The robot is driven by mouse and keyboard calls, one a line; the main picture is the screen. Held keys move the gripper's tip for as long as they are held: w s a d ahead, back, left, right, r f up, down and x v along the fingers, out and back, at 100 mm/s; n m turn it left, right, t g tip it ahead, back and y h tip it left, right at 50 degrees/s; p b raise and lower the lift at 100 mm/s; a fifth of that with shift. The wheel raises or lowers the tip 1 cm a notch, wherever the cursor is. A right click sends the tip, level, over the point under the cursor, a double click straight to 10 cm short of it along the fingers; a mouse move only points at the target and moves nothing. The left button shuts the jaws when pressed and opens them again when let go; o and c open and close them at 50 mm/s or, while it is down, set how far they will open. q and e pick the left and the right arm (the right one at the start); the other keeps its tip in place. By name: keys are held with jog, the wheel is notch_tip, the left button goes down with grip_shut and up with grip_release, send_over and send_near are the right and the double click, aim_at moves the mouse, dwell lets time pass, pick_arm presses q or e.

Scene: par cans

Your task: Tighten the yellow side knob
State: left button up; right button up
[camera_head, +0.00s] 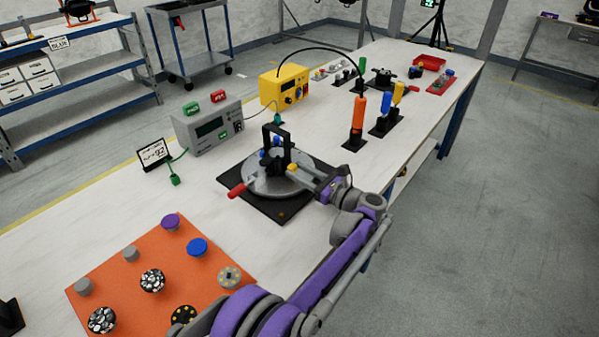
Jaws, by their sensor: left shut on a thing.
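The yellow side knob (292,167) shows small at the right side of a black upright bracket (268,140). The bracket stands on a round grey plate (262,187) over a square black base (278,214) on the bench. A red handle (237,190) sticks out at the plate's left. My left gripper (297,169) reaches in from the right and is shut on the yellow knob. Its fingers partly hide the knob, and I cannot tell how tight the knob sits. My right gripper is not in view.
An orange mat (120,262) with several round caps lies at the front left. A grey meter box (208,128) and a yellow box (283,88) stand behind the fixture.

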pick_arm(q)
grip_shut()
jog(key=shift+m, duration=0.3)
jog(key=shift+m+p, duration=0.55)
jog(key=shift+m, duration=0.45)
jog(key=shift+m+p, duration=0.45)
jog(key=shift+m, duration=1.65)
jog(key=o, duration=0.9)
grip_release()
jog(key=p+v, duration=0.1)
jog(key=v, duration=1)
jog(key=shift+w, duration=0.1)
